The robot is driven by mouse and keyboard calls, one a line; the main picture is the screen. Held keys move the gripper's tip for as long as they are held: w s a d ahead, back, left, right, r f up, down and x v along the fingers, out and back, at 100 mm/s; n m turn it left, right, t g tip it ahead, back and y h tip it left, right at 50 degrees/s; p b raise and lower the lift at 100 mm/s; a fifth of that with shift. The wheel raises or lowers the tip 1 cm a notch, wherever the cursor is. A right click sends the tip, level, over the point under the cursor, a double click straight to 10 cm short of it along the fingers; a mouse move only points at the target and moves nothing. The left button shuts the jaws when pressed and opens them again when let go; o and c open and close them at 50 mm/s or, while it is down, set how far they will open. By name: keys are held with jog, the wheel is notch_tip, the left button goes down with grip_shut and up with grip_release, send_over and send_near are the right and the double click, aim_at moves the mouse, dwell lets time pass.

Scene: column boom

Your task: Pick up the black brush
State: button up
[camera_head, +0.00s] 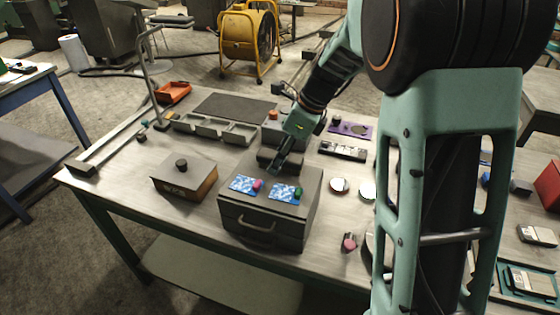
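My gripper (277,165) hangs from my teal arm above the grey drawer cabinet (262,228), fingers pointing down. It is small and partly merged with the dark shapes behind it, so I cannot tell whether its fingers are open or shut. A dark block-like thing (290,167) lies close to the fingertips at the back of the cabinet top. I cannot make out whether it is the black brush or whether the gripper touches it. No other thing clearly shows as a black brush.
Two blue-and-white cards (284,193) with pink and green pieces lie on the cabinet. A lidded box (184,178) stands left, a compartment tray (215,129) behind. Round discs (339,185) lie right. My arm hides much of the table's right part.

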aim_at(274, 155)
jog(key=shift+f, duration=0.2)
dwell(0.4)
grip_shut()
dwell(0.4)
jog(key=shift+r+p, duration=0.65)
jog(key=shift+r, duration=0.3)
jog(key=r+p, duration=0.3)
jog(key=shift+s+d+r, duration=0.2)
jog(key=shift+s, duration=0.1)
jog(key=s+d+r+p, duration=0.4)
jog(key=s+r+p, duration=0.3)
jog(key=s, duration=0.5)
jog(key=shift+s+r, duration=0.35)
jog(key=shift+r, duration=0.25)
